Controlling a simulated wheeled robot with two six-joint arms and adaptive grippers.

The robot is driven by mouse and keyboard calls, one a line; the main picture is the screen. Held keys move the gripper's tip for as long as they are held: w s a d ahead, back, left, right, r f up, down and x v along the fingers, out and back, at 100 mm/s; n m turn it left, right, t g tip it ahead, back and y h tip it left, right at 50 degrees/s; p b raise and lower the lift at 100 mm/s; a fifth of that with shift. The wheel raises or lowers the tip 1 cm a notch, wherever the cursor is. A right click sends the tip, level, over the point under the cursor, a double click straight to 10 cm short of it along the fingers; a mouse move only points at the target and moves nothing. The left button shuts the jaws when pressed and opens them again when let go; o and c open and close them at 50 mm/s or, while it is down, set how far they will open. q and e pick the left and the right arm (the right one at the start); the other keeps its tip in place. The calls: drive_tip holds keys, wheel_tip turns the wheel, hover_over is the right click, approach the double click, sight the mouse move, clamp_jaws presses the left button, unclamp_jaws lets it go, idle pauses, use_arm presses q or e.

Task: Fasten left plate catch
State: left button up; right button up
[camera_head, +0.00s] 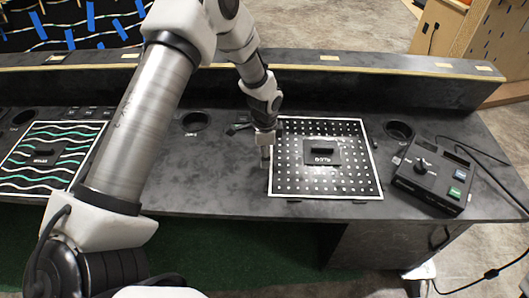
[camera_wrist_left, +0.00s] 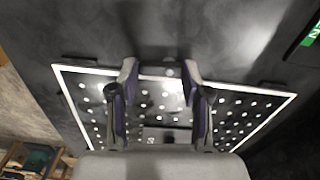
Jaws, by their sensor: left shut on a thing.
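The square black plate with white dots and a white border (camera_head: 345,180) lies on the dark console top, with a black handle block (camera_head: 322,152) labelled DOTS at its middle. My left gripper (camera_head: 266,152) reaches down at the plate's left edge. In the left wrist view its two fingers (camera_wrist_left: 162,88) stand over the edge of the dotted plate (camera_wrist_left: 245,100), with a small grey catch piece (camera_wrist_left: 160,71) between the tips. The jaws are shut on this catch, and the fingers partly hide it. I cannot tell whether the catch is fastened. My right gripper is not in view.
A black control box (camera_head: 433,172) with a knob and lit buttons stands right of the plate. A plate with wavy lines (camera_head: 48,160) lies at the far left. A raised ledge (camera_head: 350,85) runs along the back. The console top between the plates is mostly clear.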

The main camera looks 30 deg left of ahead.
use_arm(q)
drive_tip(key=n+p, duration=0.2)
drive_tip(key=n, duration=0.2)
drive_tip(key=shift+w+d+r, duration=0.1)
drive_tip(key=shift+d, duration=0.05)
drive_tip(key=n+p, duration=0.1)
drive_tip(key=n, duration=0.1)
drive_tip(key=n+p, duration=0.1)
drive_tip(key=n, duration=0.1)
drive_tip(key=shift+w+n, duration=0.2)
drive_tip(key=shift+n, duration=0.1)
drive_tip(key=n+p, duration=0.2)
drive_tip(key=n, duration=0.2)
drive_tip(key=shift+w, duration=0.2)
drive_tip(key=shift+w+n+p, duration=0.15)
drive_tip(key=shift+n+p, duration=0.8)
drive_tip(key=shift+n, duration=1.05)
drive_tip(key=o, duration=1.2)
drive_tip(key=shift+c, duration=0.2)
